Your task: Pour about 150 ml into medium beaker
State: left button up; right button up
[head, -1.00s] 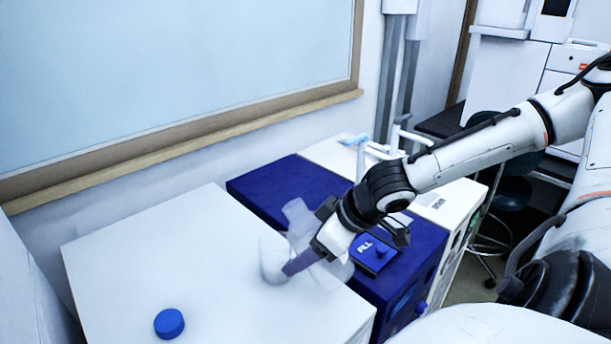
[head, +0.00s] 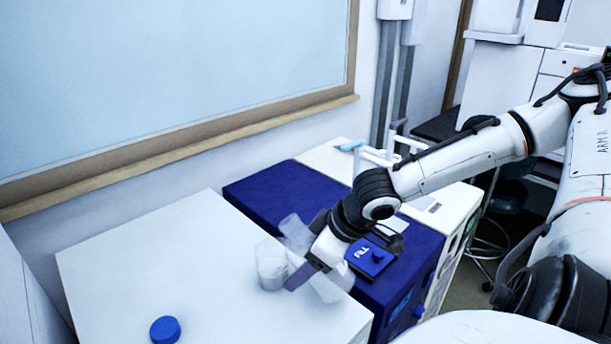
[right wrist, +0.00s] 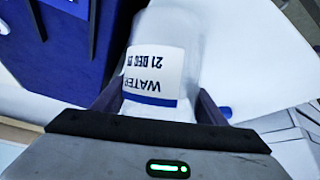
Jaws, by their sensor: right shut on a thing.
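A clear beaker (head: 270,263) stands upright on the white cabinet top, near its right edge. My right gripper (head: 304,272) is shut on a translucent bottle (head: 328,286) just right of the beaker. The bottle is tilted, with its narrower end up and to the left, close to the beaker's rim. In the right wrist view the bottle (right wrist: 165,45) lies between the fingers and carries a white label reading "WATER" and "21 DEC". The bottle's mouth and any liquid level cannot be made out. A blue screw cap (head: 165,329) lies at the front left. My left gripper is out of view.
The white cabinet top (head: 150,250) is clear between the cap and the beaker. A white unit stands behind that. A wall with a framed window is at the back.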

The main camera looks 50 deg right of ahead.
jog(key=shift+r, duration=0.1)
jog(key=shift+s+d+f+g, duration=0.2)
jog(key=shift+s+g, duration=0.1)
jog(key=shift+g, duration=0.2)
jog(key=shift+a, duration=0.1)
jog(key=shift+s+f+g+h, duration=0.3)
jog(key=shift+g, duration=0.3)
jog(key=shift+f, duration=0.15)
jog(key=shift+s+d+g, duration=0.2)
jog(key=shift+s+g, duration=0.1)
jog(key=shift+g, duration=0.3)
jog(key=shift+f, duration=0.1)
